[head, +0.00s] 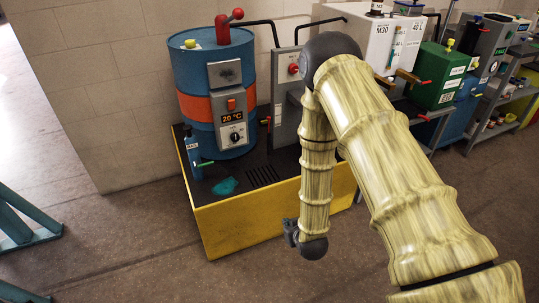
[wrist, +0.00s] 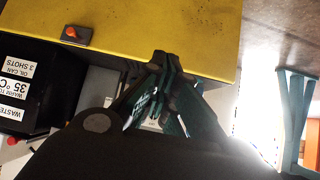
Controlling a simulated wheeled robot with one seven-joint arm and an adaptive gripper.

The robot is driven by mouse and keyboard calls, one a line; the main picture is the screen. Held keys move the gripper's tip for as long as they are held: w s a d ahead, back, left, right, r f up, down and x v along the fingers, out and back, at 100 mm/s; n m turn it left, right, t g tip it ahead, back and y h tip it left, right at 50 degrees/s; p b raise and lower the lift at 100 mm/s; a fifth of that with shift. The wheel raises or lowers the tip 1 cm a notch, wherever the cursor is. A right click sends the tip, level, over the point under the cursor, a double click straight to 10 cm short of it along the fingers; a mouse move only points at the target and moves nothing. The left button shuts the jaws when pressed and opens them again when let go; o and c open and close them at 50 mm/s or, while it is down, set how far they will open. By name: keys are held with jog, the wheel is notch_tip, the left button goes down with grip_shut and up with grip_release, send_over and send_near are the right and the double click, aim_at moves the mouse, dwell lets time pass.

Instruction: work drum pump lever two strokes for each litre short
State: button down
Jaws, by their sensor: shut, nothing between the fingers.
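The blue drum (head: 190,65) with an orange band stands on a yellow-sided spill pallet (head: 240,222) in the head view. A red pump (head: 222,31) is on the drum's top, and its lever ends in a red ball (head: 237,14). My gripper (head: 291,232) hangs low in front of the pallet, well below and to the right of the lever, touching nothing that I can see. In the wrist view my gripper (wrist: 165,62) has its dark fingertips together and empty, in front of a yellow face (wrist: 160,25). The lever is not in the wrist view.
The drum carries a display reading 20 °C (head: 232,118) and a dial (head: 234,137). A small blue bottle (head: 192,155) and a teal rag (head: 224,185) are on the pallet. A white tank (head: 378,40) and green tank (head: 437,80) stand right.

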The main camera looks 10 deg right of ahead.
jog(key=s+d+f+g, duration=0.1)
jog(key=s+f+g, duration=0.1)
jog(key=s, duration=1)
jog(key=s+f+m+g, duration=0.1)
jog(key=s+g, duration=0.3)
jog(key=s, duration=0.8)
jog(key=s+d+f+g, duration=0.1)
jog(key=s+f+g, duration=0.3)
jog(key=s, duration=0.8)
jog(key=shift+d+m+h, duration=0.3)
jog(key=shift+d+h, duration=0.05)
jog(key=shift+h, duration=0.05)
jog(key=shift+f, duration=0.1)
